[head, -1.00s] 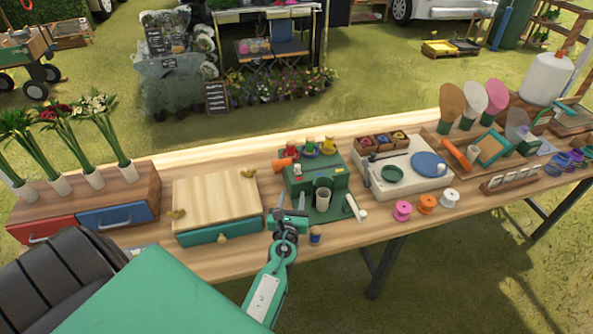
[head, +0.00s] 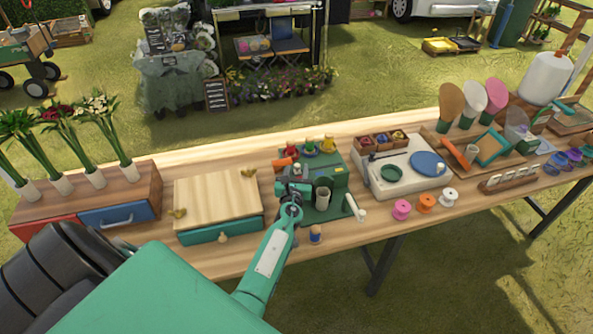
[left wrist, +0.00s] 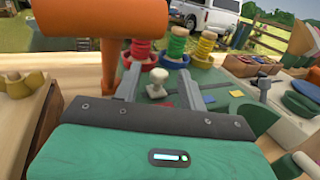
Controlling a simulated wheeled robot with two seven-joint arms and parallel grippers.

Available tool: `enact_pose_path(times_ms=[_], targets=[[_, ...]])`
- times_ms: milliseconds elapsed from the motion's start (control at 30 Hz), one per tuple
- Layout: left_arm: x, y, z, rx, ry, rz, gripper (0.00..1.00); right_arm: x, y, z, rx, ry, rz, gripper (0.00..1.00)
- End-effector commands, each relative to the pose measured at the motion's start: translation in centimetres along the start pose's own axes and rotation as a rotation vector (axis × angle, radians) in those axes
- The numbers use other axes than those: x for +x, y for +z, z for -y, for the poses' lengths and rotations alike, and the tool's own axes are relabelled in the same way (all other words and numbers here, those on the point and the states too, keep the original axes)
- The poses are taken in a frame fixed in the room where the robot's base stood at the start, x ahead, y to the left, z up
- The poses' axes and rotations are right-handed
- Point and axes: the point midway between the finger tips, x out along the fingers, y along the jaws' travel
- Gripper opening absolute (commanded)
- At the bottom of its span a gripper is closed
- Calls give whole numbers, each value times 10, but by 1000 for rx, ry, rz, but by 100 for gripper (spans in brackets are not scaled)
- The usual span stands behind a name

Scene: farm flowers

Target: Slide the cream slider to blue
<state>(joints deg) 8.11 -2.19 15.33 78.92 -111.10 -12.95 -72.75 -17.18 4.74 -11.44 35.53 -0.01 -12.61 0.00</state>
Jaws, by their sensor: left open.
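The cream slider (left wrist: 158,80) is a small pale knob on top of the green machine (head: 337,184). In the left wrist view it stands between my two open fingers, with a gap visible on both sides. Flat colour marks lie on the machine top: a blue mark (left wrist: 209,97), a yellow mark (left wrist: 236,93) to its right, and a reddish one to its left near the slider. My left gripper (head: 292,183) is open at the machine's left front in the head view. There, the gripper partly covers the machine. My right gripper is not in view.
An orange part (left wrist: 85,22) looms close at upper left in the wrist view. Red, green and yellow spools (left wrist: 205,50) stand behind the slider. A grey cup (head: 322,196) and white-ended lever (head: 356,209) are at the machine's front. A wooden-topped box (head: 215,198) stands left.

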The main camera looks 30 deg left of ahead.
Motion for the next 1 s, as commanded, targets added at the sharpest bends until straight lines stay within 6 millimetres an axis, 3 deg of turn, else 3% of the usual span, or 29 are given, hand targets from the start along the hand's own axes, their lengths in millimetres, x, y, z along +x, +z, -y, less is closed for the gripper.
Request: enact_pose_path(times_ms=[67,200,300,500,733,1000], targets=[[0,0,0,0,0,0,42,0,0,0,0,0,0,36],[0,0,0,0,0,0,14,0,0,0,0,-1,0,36],[0,0,0,0,0,0,0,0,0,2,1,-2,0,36],[1,0,3,-2,-1,0,0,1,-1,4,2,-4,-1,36],[13,-1,31,-3,-2,-1,0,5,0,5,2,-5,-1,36],[13,0,32,0,0,-1,0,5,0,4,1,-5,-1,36]])
